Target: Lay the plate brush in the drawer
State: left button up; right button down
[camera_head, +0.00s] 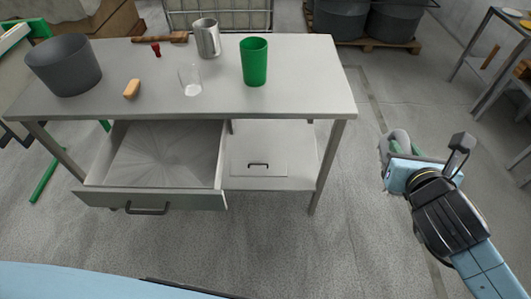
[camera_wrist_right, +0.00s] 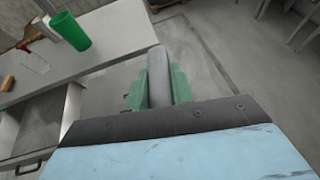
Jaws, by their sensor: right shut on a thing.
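The drawer (camera_head: 150,199) is pulled out under the left of the table, and its visible floor is bare. A long brown wooden thing (camera_head: 160,38) lies near the table's back edge; it may be the plate brush, but I cannot tell surely. A small tan block (camera_head: 131,88) lies nearer the front left. My right gripper (camera_head: 393,148) is right of the table, apart from it. In the right wrist view its green fingers (camera_wrist_right: 158,88) are shut on a grey, rounded thing (camera_wrist_right: 158,75), whose kind I cannot tell. My left gripper is out of view.
A small red thing (camera_head: 156,49) lies near the back. The floor between table and right arm is free.

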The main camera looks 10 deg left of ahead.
aim_at(138, 163)
jog(key=z, duration=0.35)
jog(key=k, duration=0.2)
jog(key=u, duration=1.55)
jog(key=i, duration=0.9)
jog(key=u, duration=0.85)
